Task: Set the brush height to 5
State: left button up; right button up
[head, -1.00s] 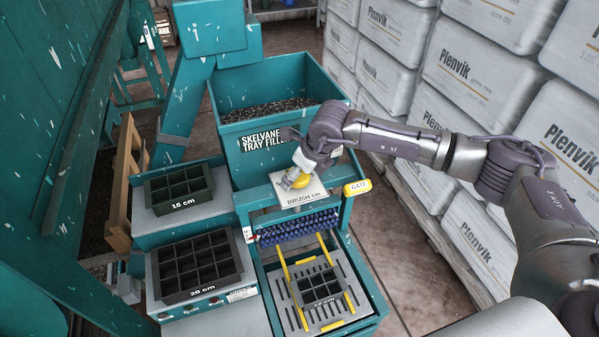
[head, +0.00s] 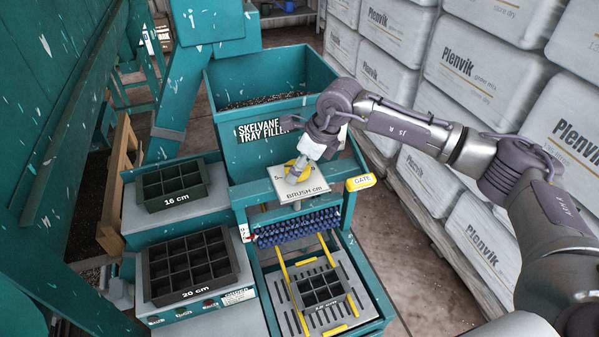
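The brush height plate (head: 309,190), marked "BRUSH cm", sits on top of the tray filler's bridge. A "5" shows at its left edge; the other scale marks are hidden or too small to read. A yellow knob (head: 290,164) on the plate is partly hidden by my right gripper (head: 299,169). That gripper points down at the knob from above; I cannot tell whether its fingers are closed on it or only beside it. The blue brush roller (head: 298,227) hangs below the plate. My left gripper is not in view.
A yellow GATE handle (head: 361,182) sticks out right of the plate. The soil hopper (head: 264,135) stands behind. Black trays marked 16 cm (head: 173,186) and 20 cm (head: 190,266) stand at left. Stacked white bags (head: 480,90) fill the right.

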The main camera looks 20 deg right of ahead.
jog(key=o, duration=1.1)
jog(key=v, duration=1.2)
